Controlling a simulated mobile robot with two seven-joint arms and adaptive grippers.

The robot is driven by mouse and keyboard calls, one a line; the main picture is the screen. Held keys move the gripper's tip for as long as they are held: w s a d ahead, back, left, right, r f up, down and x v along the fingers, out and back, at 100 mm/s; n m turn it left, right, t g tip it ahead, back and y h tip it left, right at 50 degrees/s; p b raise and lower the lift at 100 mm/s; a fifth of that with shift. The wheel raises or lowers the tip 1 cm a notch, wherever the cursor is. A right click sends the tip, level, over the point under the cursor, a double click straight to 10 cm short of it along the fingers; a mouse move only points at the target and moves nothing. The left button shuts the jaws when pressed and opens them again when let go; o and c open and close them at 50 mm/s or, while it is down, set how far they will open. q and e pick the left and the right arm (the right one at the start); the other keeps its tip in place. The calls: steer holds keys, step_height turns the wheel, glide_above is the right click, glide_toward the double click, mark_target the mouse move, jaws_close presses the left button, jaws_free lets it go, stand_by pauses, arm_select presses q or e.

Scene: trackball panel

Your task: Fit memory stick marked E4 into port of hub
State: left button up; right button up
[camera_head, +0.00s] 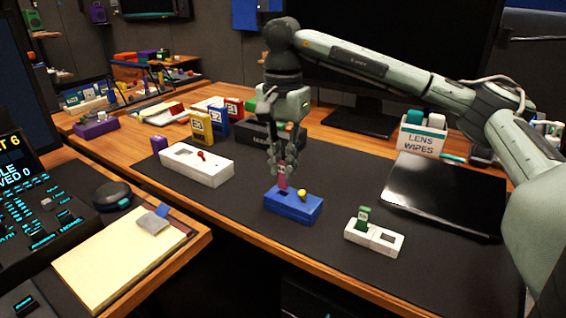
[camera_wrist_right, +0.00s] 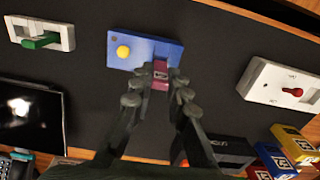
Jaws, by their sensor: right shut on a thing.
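My right gripper (camera_head: 282,166) is shut on a dark pink memory stick (camera_head: 282,180) and holds it upright over the blue hub (camera_head: 308,213). The stick also shows between the fingers in the wrist view (camera_wrist_right: 160,76), with a small pale label that I cannot read for certain. The blue hub has a yellow knob (camera_head: 302,195) on top and also shows in the wrist view (camera_wrist_right: 119,46). The stick's lower end is at the port side of the hub, beside the knob. I cannot tell whether its tip is inside the port. My left gripper is not in view.
A white box (camera_head: 215,172) with a red lever stands left of the hub. A dark tablet (camera_head: 445,190) lies at right. The mat around the hub is clear.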

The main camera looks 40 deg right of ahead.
mark_target(283, 162)
steer(key=shift+f+b, duration=1)
steer(key=shift+f, duration=0.35)
steer(key=o, duration=0.9)
steer(key=shift+r, duration=0.1)
step_height(283, 162, up, 12)
steer(key=shift+f, duration=0.1)
stand_by(0.5)
